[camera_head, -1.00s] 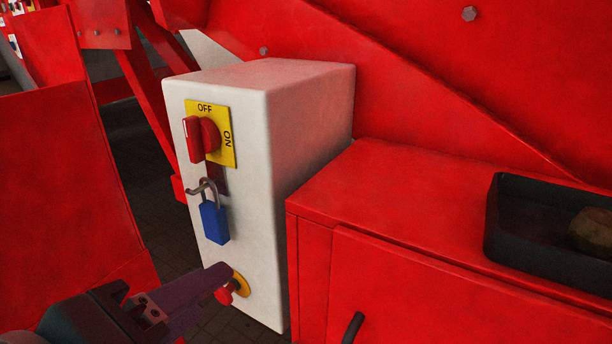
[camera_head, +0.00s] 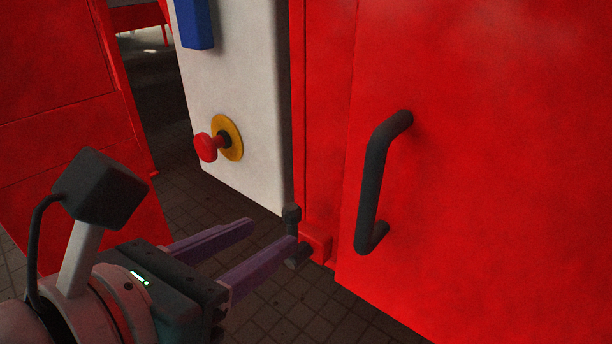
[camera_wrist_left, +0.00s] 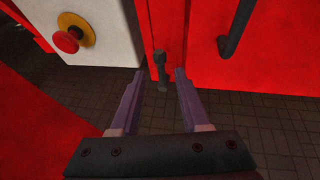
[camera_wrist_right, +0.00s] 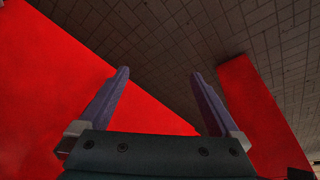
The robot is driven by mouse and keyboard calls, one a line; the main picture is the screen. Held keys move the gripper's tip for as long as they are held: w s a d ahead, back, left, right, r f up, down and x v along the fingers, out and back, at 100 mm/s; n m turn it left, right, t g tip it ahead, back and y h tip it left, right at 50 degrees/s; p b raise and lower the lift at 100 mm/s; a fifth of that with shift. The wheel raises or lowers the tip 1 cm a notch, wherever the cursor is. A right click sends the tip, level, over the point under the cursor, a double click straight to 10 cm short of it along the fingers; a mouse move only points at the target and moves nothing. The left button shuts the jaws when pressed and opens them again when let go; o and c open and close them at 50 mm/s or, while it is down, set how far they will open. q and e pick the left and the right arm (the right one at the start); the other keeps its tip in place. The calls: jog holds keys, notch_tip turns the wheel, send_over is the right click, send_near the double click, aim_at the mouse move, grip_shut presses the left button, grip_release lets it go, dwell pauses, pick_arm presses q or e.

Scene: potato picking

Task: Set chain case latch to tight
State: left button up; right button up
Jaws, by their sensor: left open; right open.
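The chain case latch is a small dark lever (camera_head: 292,217) on a red mount at the lower left edge of the red case. It also shows in the left wrist view (camera_wrist_left: 160,66), upright and between or just beyond the fingertips. My left gripper (camera_head: 272,231) is open, and its nearer finger overlaps the latch in the head view; I cannot tell whether they touch. My right gripper (camera_wrist_right: 160,74) is open and empty, seen only in its own wrist view, facing red panels and the tiled floor.
A black door handle (camera_head: 371,185) stands out from the red case door (camera_head: 480,150) right of the latch. A white box (camera_head: 245,85) with a red emergency button (camera_head: 206,147) is behind. A red panel (camera_head: 60,110) stands at left. Tiled floor lies below.

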aim_at(288, 225)
pick_arm(q)
jog(key=b+x, duration=0.2)
jog(key=x, duration=0.4)
jog(key=shift+f, duration=0.2)
jog(key=shift+w+d+f, duration=0.1)
jog(key=shift+w+d, duration=0.1)
jog(key=shift+w, duration=0.3)
grip_shut()
dwell(0.7)
